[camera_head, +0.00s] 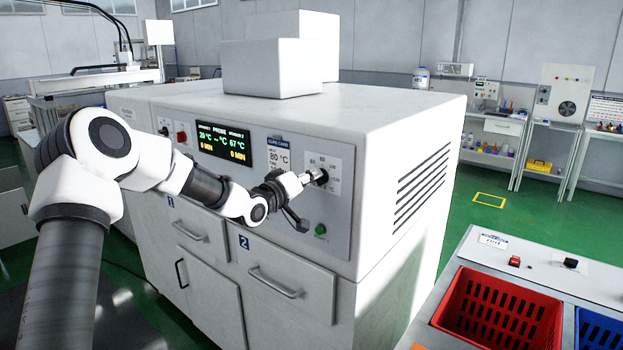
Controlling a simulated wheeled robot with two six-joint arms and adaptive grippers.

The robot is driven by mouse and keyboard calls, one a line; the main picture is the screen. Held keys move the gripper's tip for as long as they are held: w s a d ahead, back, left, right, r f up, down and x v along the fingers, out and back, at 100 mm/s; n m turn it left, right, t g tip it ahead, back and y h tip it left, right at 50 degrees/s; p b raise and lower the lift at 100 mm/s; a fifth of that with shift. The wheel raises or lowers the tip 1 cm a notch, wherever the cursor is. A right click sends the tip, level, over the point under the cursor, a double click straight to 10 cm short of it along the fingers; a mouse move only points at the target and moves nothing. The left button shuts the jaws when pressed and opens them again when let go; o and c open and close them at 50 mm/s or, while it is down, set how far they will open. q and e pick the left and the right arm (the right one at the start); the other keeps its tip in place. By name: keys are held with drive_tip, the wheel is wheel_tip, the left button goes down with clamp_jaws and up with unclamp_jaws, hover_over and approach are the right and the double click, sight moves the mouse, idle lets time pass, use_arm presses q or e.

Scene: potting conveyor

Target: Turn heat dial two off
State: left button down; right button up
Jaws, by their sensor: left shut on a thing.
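Heat dial two (322,177) is a dark knob on a pale scale plate at the right end of the oven's control panel. My left arm comes in from the left, and my left gripper (309,180) is shut on the dial, with its fingers partly covering it. The dial's pointer is too small and too hidden to read. A cure card (278,154) beside the dial reads 80 °C. My right gripper is not in view.
The white oven (400,115) has drawers below the panel, with a handle (275,284) sticking out. A green button (320,229) sits below the dial. At the lower right, a bench holds a red crate (497,283) and a blue crate (598,325).

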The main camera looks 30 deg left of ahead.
use_arm(q)
drive_tip(key=n, duration=0.9)
drive_tip(key=shift+a+f, duration=0.2)
drive_tip(key=shift+f, duration=0.15)
drive_tip(key=shift+n, duration=0.3)
drive_tip(key=c, duration=1.2)
unclamp_jaws()
drive_tip(key=shift+o, duration=0.2)
drive_tip(key=shift+s, duration=0.1)
drive_tip(key=s+a, duration=0.1)
drive_tip(key=s, duration=1)
drive_tip(key=shift+s, duration=0.4)
